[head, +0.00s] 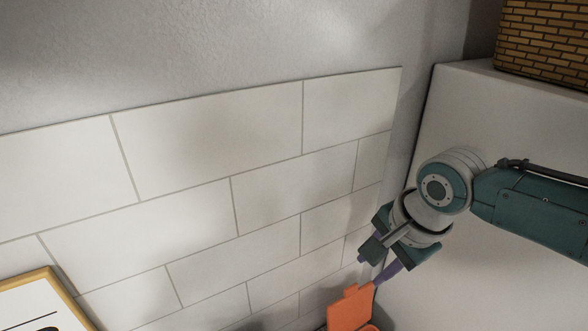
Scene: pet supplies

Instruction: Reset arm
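My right gripper (376,268) comes in from the right side of the head view and points down and to the left. Its two purple-tipped fingers stand apart, with nothing visible between them. An orange object (350,308) with an upright flat panel is just below the fingertips, cut off by the bottom edge. One fingertip is close to its top edge; I cannot tell whether they touch. My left gripper is not in view.
A wall with pale tiles (210,150) fills the left and middle. A white cabinet-like block (440,100) stands on the right with a woven basket (545,40) on top. A yellow-framed board (35,300) shows at the lower left.

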